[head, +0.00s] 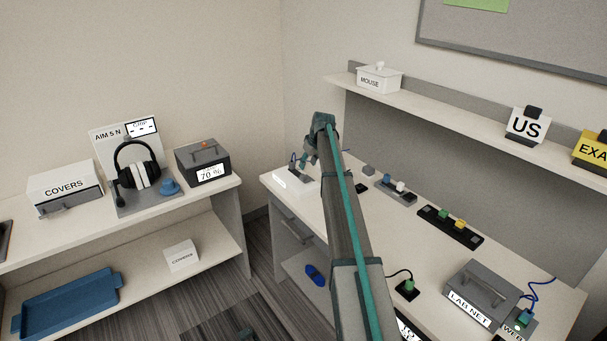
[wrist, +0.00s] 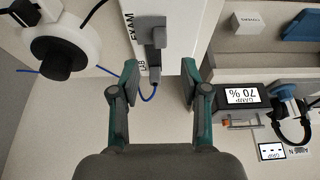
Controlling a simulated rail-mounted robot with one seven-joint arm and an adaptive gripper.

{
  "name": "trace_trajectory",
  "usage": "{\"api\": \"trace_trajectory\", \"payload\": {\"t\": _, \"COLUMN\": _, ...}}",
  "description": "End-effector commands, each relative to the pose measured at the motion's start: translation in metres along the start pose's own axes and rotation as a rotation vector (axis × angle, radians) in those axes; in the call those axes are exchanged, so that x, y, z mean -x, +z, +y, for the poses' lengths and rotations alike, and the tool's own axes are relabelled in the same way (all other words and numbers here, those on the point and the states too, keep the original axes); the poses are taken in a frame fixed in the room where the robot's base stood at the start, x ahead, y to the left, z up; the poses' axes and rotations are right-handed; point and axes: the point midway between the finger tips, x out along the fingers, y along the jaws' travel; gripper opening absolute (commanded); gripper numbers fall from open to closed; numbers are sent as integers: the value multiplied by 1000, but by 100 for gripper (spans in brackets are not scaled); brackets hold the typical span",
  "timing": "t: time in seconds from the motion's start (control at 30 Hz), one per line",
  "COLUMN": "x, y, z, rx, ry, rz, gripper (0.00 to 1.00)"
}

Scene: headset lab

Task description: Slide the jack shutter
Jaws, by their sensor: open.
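A white jack box (wrist: 185,25) with the labels EXAM and LAB is at the top of the wrist view. A grey sliding piece with a raised knob (wrist: 158,38), which looks like the shutter, sits on its face. A grey plug with a blue cable shows just below it, by the LAB label. My gripper (wrist: 160,78) is open, its fingers apart on either side of the plug area, with nothing seen between them but the cable and plug. In the head view my gripper (head: 304,160) is over the white box (head: 292,181) at the desk's far left end; the shutter is too small to tell there.
A white round thing with a black knob (wrist: 58,58) stands left of the box in the wrist view. The dark 70 % box (head: 203,163) and headset (head: 137,165) are on the left shelf unit. Connector strips (head: 450,226) and the LAB NET box (head: 482,292) lie along the desk.

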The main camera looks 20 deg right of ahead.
Motion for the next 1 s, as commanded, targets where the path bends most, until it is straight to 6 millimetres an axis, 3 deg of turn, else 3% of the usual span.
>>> {"api": "trace_trajectory", "payload": {"t": 0.2, "x": -38, "y": -2, "z": 0, "rx": 0, "ry": -1, "rz": -2, "gripper": 46}}
{"api": "trace_trajectory", "payload": {"t": 0.43, "x": -68, "y": -1, "z": 0, "rx": 0, "ry": -1, "rz": -1, "gripper": 46}}
{"api": "trace_trajectory", "payload": {"t": 0.87, "x": -79, "y": 0, "z": 0, "rx": 0, "ry": 1, "rz": 0, "gripper": 46}}
{"api": "trace_trajectory", "payload": {"t": 1.0, "x": -79, "y": 0, "z": 0, "rx": 0, "ry": 0, "rz": 0, "gripper": 26}}
